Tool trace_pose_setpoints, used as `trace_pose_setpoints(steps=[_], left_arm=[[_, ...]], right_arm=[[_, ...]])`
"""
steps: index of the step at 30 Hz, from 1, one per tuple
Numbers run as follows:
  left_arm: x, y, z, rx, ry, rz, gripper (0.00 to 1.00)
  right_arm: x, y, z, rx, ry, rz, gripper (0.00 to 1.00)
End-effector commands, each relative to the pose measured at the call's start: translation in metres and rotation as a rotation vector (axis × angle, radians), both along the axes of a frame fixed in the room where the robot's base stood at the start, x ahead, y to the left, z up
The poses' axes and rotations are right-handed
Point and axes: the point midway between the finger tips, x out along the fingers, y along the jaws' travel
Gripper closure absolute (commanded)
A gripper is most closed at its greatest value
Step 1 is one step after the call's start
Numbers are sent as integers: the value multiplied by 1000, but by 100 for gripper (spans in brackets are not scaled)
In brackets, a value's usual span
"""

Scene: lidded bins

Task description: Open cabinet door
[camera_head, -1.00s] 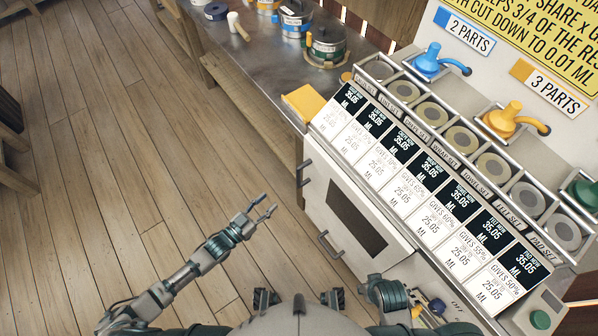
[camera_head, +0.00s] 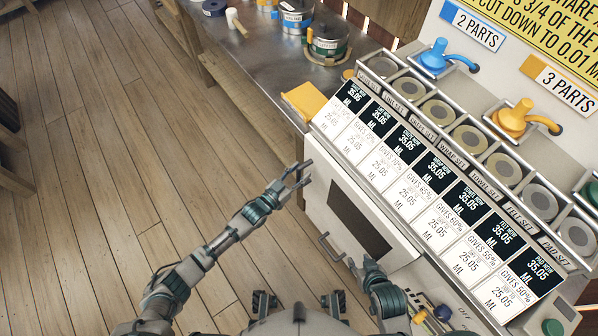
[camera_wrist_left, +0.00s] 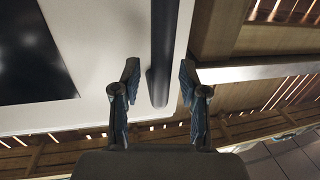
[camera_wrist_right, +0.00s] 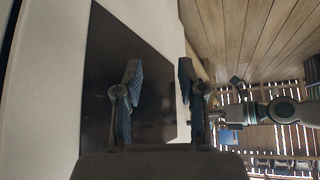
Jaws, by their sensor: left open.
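The white cabinet door (camera_head: 322,190) with a dark panel (camera_head: 358,222) is below the slanted label board. My left gripper (camera_head: 300,174) is open at the door's upper left edge, where it hides most of the dark handle there. In the left wrist view, this handle (camera_wrist_left: 163,45) is a dark bar whose end shows between my two spread fingers (camera_wrist_left: 158,85); I cannot tell whether they touch it.
The slanted board with labels (camera_head: 420,190) and round dispensers overhangs the door. A metal counter (camera_head: 265,55) with tins extends to the upper left. The wooden floor (camera_head: 110,150) to the left is clear.

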Motion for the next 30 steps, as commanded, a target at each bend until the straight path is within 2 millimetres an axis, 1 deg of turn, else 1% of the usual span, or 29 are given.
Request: trace_pose_setpoints(steps=[4, 5, 6, 8, 9, 10, 21, 26, 29, 30], left_arm=[[0, 0, 0, 0, 0, 0, 57], [0, 0, 0, 0, 0, 0, 59], [0, 0, 0, 0, 0, 0, 69], [0, 0, 0, 0, 0, 0, 84], [0, 0, 0, 0, 0, 0, 94], [0, 0, 0, 0, 0, 0, 100], [-1, 2, 1, 1, 1, 6, 100], [-7, 8, 2, 1, 1, 25, 100], [-13, 14, 3, 0, 1, 44, 100], [-16, 17, 3, 1, 1, 52, 100]], right_arm=[[0, 0, 0, 0, 0, 0, 60], [0, 0, 0, 0, 1, 0, 60], [1, 0, 0, 0, 2, 0, 60], [1, 0, 0, 0, 1, 0, 60], [1, 0, 0, 0, 1, 0, 60], [1, 0, -1, 0, 1, 0, 60], [-1, -1, 1, -2, 13, 0, 60], [-24, -9, -4, -30, 128, -7, 60], [-45, -16, -6, -55, 228, -13, 60], [-54, -19, -7, -65, 274, -16, 60]])
